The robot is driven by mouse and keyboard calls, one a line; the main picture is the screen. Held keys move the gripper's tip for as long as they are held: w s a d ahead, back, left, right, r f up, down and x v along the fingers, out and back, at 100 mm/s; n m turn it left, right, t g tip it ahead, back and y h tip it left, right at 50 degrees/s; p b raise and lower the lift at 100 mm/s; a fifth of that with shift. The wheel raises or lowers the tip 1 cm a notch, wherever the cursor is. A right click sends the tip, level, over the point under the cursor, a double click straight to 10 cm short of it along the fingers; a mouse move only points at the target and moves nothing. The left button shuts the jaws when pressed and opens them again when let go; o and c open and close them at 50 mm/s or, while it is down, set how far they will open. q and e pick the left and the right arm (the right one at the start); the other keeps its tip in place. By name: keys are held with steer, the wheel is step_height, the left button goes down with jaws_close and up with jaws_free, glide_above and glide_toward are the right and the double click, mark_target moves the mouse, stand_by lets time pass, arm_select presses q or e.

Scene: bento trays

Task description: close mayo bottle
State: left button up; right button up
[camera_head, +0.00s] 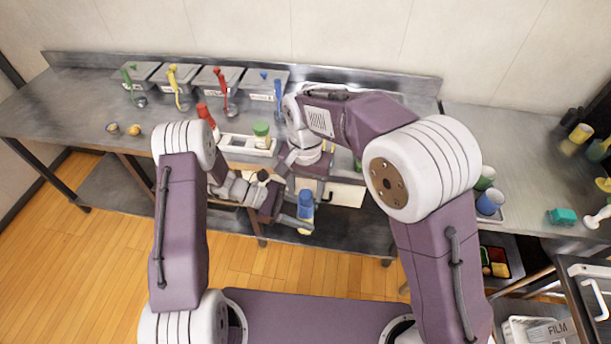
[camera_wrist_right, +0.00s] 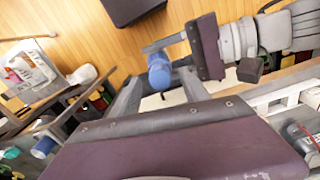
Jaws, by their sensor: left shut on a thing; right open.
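A blue-topped bottle (camera_head: 305,205), which appears to be the mayo bottle, is held in front of the table edge. Its blue top also shows in the right wrist view (camera_wrist_right: 159,70). My left gripper (camera_head: 294,220) comes in from the left and is shut on it. My right gripper (camera_wrist_right: 158,80) is open above the bottle, its two fingers on either side of the blue top in that view. I cannot tell whether they touch it. The bottle's lower part is partly hidden, and no label is readable.
A green-capped bottle (camera_head: 261,130) stands in a white tray (camera_head: 233,146) on the table, with a red-topped bottle (camera_head: 205,113) nearby. Lidded containers with coloured ladles line the back. Cups (camera_head: 489,202) stand on the right counter. The table's left part is mostly clear.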

step_height(320, 180, up, 10)
stand_by(0.3)
steer(key=shift+f, duration=0.15)
steer(key=s+d+f+n, duration=0.1)
steer(key=d+f, duration=0.3)
steer(key=d, duration=0.2)
steer(key=s+d+f, duration=0.1)
steer(key=d+f, duration=0.3)
steer(key=d, duration=0.3)
arm_select(q)
steer(key=shift+d, duration=0.1)
arm_select(e)
steer(key=s+d+f+n+t, duration=0.1)
steer(key=s+d+f, duration=0.6)
steer(key=s+d, duration=0.2)
